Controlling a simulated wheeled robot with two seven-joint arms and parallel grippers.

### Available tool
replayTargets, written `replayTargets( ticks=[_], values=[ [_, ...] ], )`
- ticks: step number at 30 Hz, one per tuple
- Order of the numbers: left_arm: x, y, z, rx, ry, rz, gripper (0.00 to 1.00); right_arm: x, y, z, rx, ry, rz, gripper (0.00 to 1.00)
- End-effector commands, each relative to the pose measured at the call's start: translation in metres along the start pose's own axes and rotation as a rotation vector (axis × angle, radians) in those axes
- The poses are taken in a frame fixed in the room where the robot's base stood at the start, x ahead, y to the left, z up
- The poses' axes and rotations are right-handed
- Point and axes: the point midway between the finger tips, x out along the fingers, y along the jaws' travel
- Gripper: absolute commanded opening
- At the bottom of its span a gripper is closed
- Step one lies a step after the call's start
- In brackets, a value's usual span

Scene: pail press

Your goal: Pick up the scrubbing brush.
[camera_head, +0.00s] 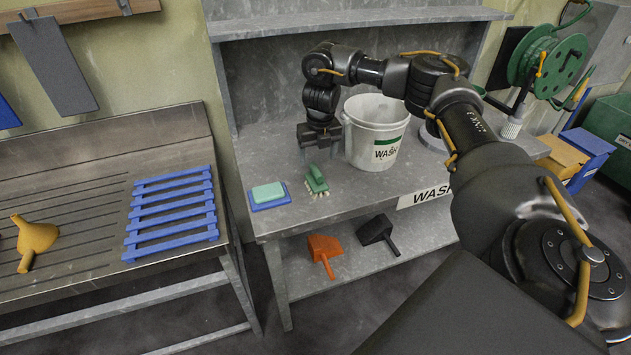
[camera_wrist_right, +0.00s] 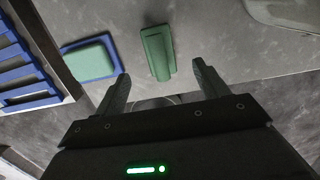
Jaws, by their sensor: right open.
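The scrubbing brush (camera_head: 316,181) has a green body and pale bristles. It lies on the grey bench near its front edge, left of the white bucket. My right gripper (camera_head: 319,138) is above and behind the brush in the head view, apart from it. In the right wrist view the brush (camera_wrist_right: 158,53) shows ahead of the gap between the two open fingers of my right gripper (camera_wrist_right: 160,80). Nothing is between the fingers. My left gripper is not in view.
A green sponge on a blue tray (camera_head: 284,204) lies just left of the brush. An orange scoop (camera_head: 323,249) and a black scoop (camera_head: 377,231) lie on the lower shelf. A blue rack (camera_head: 128,241) is on the left table.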

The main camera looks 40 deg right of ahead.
Motion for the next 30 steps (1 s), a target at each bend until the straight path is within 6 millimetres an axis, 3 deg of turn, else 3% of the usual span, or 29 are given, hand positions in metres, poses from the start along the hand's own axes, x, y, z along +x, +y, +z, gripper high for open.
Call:
replayTargets(
  ticks=[1, 5, 14, 24, 30],
  values=[
    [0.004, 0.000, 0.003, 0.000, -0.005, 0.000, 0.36, 0.012, 0.000, -0.002, 0.002, 0.005, 0.000, 0.73],
    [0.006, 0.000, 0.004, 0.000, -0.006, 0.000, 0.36, 0.028, -0.001, -0.001, 0.002, 0.003, 0.000, 0.73],
    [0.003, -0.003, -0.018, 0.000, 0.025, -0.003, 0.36, 0.037, -0.002, -0.002, 0.002, 0.002, -0.002, 0.73],
    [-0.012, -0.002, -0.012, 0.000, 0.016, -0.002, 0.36, 0.081, 0.000, -0.005, 0.003, 0.002, -0.001, 0.73],
    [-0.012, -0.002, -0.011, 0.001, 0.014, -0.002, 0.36, 0.086, 0.000, -0.005, 0.003, 0.000, 0.000, 0.73]
  ],
)
